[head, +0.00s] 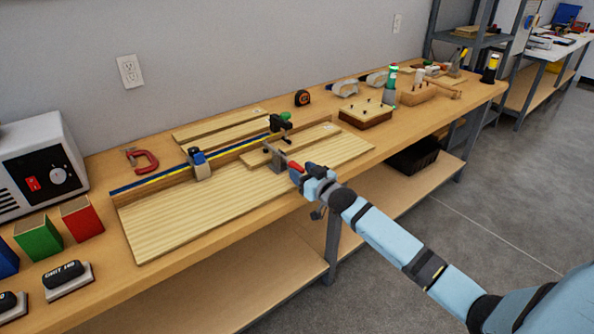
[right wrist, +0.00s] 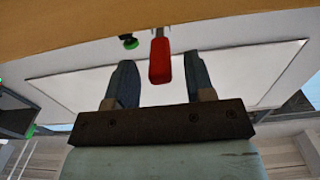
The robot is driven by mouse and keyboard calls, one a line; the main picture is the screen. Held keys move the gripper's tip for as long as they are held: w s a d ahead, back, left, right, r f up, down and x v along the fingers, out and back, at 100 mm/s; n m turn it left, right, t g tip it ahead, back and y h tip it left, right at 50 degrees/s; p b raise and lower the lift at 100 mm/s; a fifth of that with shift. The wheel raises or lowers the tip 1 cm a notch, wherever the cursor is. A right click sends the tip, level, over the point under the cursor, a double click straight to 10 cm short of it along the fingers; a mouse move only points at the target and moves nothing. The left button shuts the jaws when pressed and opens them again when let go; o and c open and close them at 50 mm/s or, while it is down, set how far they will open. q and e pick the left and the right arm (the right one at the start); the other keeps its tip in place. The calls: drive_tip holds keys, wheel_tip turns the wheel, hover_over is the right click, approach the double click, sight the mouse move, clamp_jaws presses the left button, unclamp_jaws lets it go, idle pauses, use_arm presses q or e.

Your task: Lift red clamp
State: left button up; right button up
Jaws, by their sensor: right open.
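A clamp with a red handle (head: 295,166) and a grey metal body (head: 277,158) stands at the front edge of the wooden board on the bench. My right gripper (head: 300,175) is at this handle, reaching in from the right. In the right wrist view the red handle (right wrist: 160,58) lies between the two open fingers, with a gap on each side. A red C-shaped clamp (head: 142,161) lies apart at the back left of the bench. My left gripper is not in view.
A light wooden board (head: 190,220) lies under a fence with a blue-topped block (head: 199,163). A black-and-green clamp (head: 280,125) stands behind the red handle. A peg block (head: 366,113) is to the right. Colored boxes (head: 82,220) stand at left.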

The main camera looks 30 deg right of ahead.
sight(297, 165)
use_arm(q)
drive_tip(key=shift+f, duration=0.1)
use_arm(e)
drive_tip(key=shift+w+a, duration=0.1)
drive_tip(key=shift+w, duration=1.2)
